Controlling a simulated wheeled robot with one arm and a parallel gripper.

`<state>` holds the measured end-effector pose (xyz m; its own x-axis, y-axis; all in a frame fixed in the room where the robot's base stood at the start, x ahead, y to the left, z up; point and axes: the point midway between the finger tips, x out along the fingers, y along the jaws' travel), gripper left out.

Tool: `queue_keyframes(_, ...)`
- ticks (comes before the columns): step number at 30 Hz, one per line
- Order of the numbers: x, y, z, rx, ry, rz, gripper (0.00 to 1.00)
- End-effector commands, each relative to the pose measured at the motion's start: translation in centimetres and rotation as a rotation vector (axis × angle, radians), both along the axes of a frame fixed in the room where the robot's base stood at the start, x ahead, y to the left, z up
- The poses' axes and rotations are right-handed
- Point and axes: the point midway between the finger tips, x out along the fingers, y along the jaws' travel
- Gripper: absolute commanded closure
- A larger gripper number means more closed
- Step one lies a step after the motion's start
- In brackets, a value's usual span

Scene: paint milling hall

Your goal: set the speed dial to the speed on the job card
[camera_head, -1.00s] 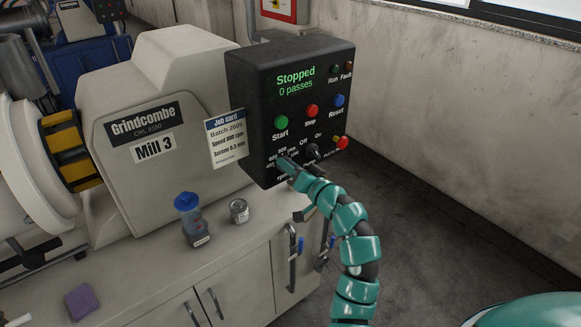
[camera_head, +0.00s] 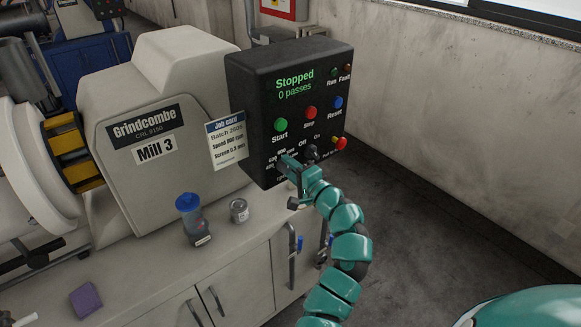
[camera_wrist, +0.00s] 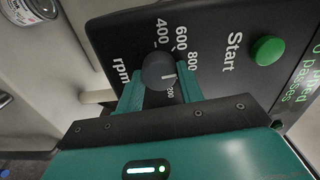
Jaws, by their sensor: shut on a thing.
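The speed dial (camera_wrist: 158,70) is a dark round knob between my fingers in the wrist view. A white line on it points right, below the printed 800. The marks 400, 600 and 800 show around it; lower marks are partly covered. My gripper (camera_wrist: 160,88) is shut on the dial, a teal finger on each side. In the head view my gripper (camera_head: 284,163) is at the lower left of the black control box (camera_head: 262,92) and hides the dial. The job card (camera_head: 227,142) hangs left of the box; its speed figure is too blurred to read surely.
The green Start button (camera_head: 280,125) sits above the dial, with a red Stop button (camera_head: 310,113) and blue Reset button (camera_head: 337,102) to its right. The display (camera_head: 294,78) reads Stopped, 0 passes.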

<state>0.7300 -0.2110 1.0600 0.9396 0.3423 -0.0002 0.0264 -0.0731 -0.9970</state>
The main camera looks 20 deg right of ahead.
Motion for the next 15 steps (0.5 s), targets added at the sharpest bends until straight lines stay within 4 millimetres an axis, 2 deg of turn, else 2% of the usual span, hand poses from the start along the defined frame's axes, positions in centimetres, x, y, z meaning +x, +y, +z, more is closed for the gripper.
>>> queue_keyframes(15,0.00,-0.04,-0.07,0.074,0.027,-0.001,0.86)
